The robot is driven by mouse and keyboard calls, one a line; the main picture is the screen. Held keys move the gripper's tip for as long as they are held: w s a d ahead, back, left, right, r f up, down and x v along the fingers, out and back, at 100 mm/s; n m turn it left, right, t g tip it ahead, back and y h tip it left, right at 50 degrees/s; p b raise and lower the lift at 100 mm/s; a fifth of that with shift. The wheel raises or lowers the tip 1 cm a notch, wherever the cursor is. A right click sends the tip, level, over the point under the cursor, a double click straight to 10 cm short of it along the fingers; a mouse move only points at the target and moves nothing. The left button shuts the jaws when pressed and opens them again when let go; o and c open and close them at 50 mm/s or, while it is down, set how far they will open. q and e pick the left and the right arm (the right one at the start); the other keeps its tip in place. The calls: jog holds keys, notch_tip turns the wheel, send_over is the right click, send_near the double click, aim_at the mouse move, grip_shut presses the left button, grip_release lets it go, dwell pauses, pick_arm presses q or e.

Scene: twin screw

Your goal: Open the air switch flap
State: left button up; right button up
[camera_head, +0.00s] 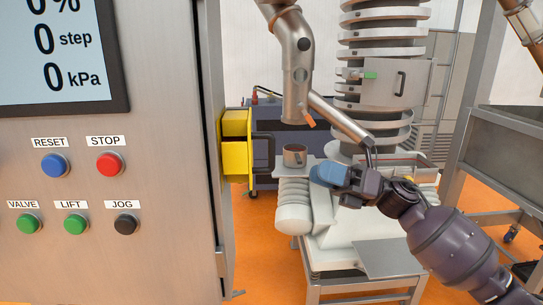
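A yellow box-like fitting (236,146) sticks out from the right side of the grey control cabinet and looks like the air switch housing. I cannot tell for sure which part of it is the flap, or whether it is open or shut. My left gripper is not in view.
The control cabinet (160,222) with coloured buttons and a display fills the left. A white machine with a ringed column (380,50) stands behind my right arm. A metal cup (294,155) sits on a small shelf. Orange floor (262,235) is clear between cabinet and machine.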

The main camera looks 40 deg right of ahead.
aim_at(272, 163)
notch_tip(272, 163, up, 6)
jog(key=s+a+n+g, duration=0.25)
jog(key=n+g, duration=0.35)
jog(key=n, duration=0.3)
jog(key=shift+n+g+h, duration=0.4)
jog(key=shift+n, duration=0.4)
jog(key=x, duration=0.3)
jog(key=p+x, duration=0.1)
jog(key=x, duration=0.2)
jog(key=r+p+x, duration=0.1)
jog(key=x, duration=0.3)
jog(key=shift+f, duration=0.1)
grip_shut()
